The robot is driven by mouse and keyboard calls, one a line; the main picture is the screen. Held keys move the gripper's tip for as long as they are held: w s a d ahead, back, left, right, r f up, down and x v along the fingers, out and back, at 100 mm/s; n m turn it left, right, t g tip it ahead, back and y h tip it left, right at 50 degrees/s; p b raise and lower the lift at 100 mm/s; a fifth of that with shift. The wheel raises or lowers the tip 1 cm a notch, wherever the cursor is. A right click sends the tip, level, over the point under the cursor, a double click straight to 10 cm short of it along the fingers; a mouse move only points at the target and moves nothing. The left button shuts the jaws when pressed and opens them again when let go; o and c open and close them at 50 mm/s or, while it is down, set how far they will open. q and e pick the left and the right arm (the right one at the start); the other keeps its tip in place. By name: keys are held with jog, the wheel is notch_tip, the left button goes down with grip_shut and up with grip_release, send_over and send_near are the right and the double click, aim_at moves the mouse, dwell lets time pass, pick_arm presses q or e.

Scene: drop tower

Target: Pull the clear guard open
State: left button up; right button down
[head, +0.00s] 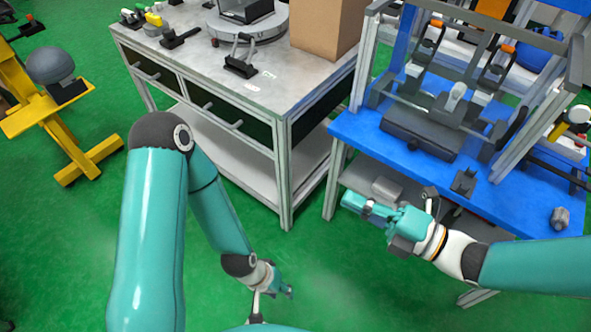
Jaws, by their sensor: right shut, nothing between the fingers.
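The drop tower (508,140) is an aluminium-profile frame standing on a blue-topped bench at the right. A clear guard cannot be made out for certain; a thin pale bar (425,108) crosses the tower's front, and whether it belongs to the guard I cannot tell. My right gripper (352,202) is shut and empty, pointing left in front of the bench's near edge, below the tower and apart from it. My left gripper (276,291) hangs low over the floor at the bottom centre, far from the tower; its fingers are small and unclear.
The blue bench (367,133) carries a black block and a small grey part (560,217) near its front edge. A grey workbench (190,62) with tools and a cardboard box (325,27) stands left of it. A yellow stand (62,118) is far left. Green floor is clear between.

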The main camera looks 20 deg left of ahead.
jog(key=p+x, duration=0.1)
jog(key=x, duration=1.2)
jog(key=shift+a+p, duration=0.15)
jog(key=shift+p, duration=0.15)
jog(key=shift+w, duration=0.15)
dwell(0.8)
